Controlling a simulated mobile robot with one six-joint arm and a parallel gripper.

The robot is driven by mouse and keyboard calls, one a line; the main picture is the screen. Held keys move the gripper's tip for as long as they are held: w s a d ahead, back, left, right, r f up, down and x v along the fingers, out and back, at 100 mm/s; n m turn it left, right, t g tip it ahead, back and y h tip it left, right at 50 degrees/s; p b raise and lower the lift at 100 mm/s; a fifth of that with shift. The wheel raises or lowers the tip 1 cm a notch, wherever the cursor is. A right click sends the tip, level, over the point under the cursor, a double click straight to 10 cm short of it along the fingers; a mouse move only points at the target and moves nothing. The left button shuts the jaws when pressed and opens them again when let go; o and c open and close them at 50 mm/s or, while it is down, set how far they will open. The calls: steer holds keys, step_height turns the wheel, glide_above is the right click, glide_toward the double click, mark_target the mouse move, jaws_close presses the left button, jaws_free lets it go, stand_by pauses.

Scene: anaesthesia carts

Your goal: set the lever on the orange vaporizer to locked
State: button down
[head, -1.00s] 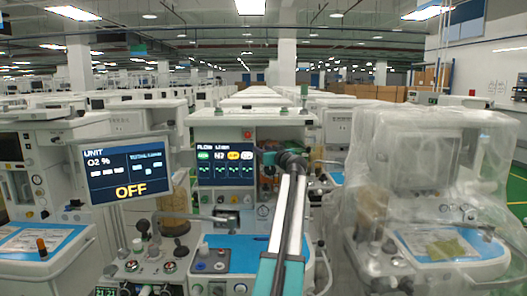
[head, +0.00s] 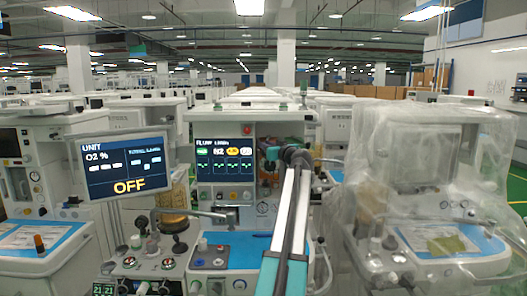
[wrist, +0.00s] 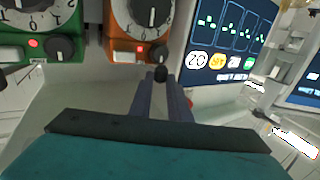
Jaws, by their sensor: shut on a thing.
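The orange vaporizer (wrist: 122,50) is at the top middle of the wrist view, with a large white dial and a small red light. Its black lever (wrist: 158,52) is at the lower right of its face, below the dial. My gripper (wrist: 161,78) reaches up to it from below. The two fingers are closed around the lever's dark end, which shows between the fingertips. The fingers hide part of the lever's surroundings. In the head view my arm covers most of the vaporizer area, and the lever cannot be made out there.
A green vaporizer (wrist: 75,48) with a similar black lever stands left of the orange one. A flow display (wrist: 232,38) is close on the right. In the head view, a monitor reading OFF (head: 127,168) stands left of my arm, and a plastic-covered cart (head: 425,180) stands right.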

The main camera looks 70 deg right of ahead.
steer(key=s+d+b, duration=0.3)
steer(key=s+b, duration=0.3)
steer(key=b, duration=0.2)
steer(key=shift+s+d, duration=0.3)
stand_by(0.4)
steer(key=c, duration=1.6)
jaws_free()
steer(key=shift+c, duration=0.2)
steer(key=shift+a, duration=0.1)
